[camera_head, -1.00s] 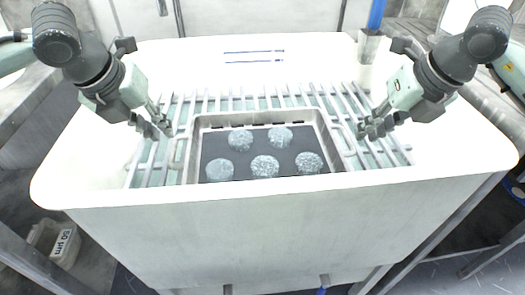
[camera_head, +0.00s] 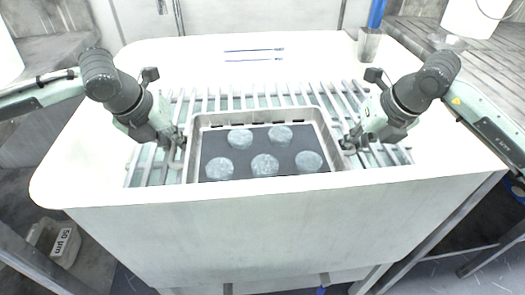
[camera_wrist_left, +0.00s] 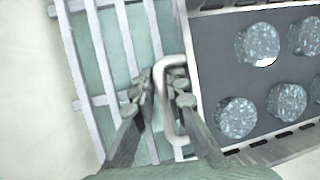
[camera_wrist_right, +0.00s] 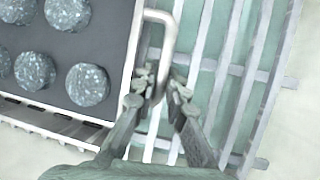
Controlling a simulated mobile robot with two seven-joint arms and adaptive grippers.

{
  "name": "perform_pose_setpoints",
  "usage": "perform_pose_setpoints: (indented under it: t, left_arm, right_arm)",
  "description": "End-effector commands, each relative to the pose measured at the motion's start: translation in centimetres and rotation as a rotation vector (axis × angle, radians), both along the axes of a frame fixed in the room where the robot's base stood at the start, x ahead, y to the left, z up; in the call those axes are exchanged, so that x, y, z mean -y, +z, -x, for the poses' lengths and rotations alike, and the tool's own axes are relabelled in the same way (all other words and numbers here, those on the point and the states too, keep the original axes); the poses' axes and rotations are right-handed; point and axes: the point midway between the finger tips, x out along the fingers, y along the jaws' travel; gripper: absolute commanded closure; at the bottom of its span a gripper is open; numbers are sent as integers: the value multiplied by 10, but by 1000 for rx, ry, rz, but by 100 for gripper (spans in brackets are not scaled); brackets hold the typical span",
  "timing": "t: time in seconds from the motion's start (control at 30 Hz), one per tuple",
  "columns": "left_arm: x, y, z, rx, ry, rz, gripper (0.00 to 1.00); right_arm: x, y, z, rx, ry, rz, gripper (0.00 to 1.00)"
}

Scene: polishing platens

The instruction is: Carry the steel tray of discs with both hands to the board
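The steel tray (camera_head: 255,119) sits on the slatted rack and holds several grey speckled discs (camera_head: 264,165) on a dark liner. It has a loop handle on each side. My left gripper (camera_head: 177,140) is at the tray's left handle; in the left wrist view its fingers (camera_wrist_left: 164,92) stand on either side of the handle bar (camera_wrist_left: 165,125), with a small gap showing. My right gripper (camera_head: 352,143) is at the right handle; in the right wrist view its fingers (camera_wrist_right: 160,86) straddle the handle bar (camera_wrist_right: 168,40), apart from each other. The board cannot be made out.
The slatted rack (camera_head: 265,92) lies in a white basin-like worktop (camera_head: 90,150) with a raised rim. Two thin blue-marked rods (camera_head: 254,51) lie behind it. A metal cup (camera_head: 369,45) stands at the back right. A labelled bin (camera_head: 55,240) is on the floor at left.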

Motion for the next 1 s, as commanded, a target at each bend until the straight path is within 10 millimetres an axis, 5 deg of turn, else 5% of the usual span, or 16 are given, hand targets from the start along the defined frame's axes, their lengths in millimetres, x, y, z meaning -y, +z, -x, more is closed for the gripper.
perform_pose_setpoints:
  t: [0.63, 1.0]
  left_arm:
    - [0, 0, 0, 0, 1, -1, 100]
    - [0, 18, -1, 5, 2, 1, 100]
  right_arm:
    - [1, 1, 0, 1, -1, 1, 100]
    - [1, 18, -1, 6, -1, -1, 100]
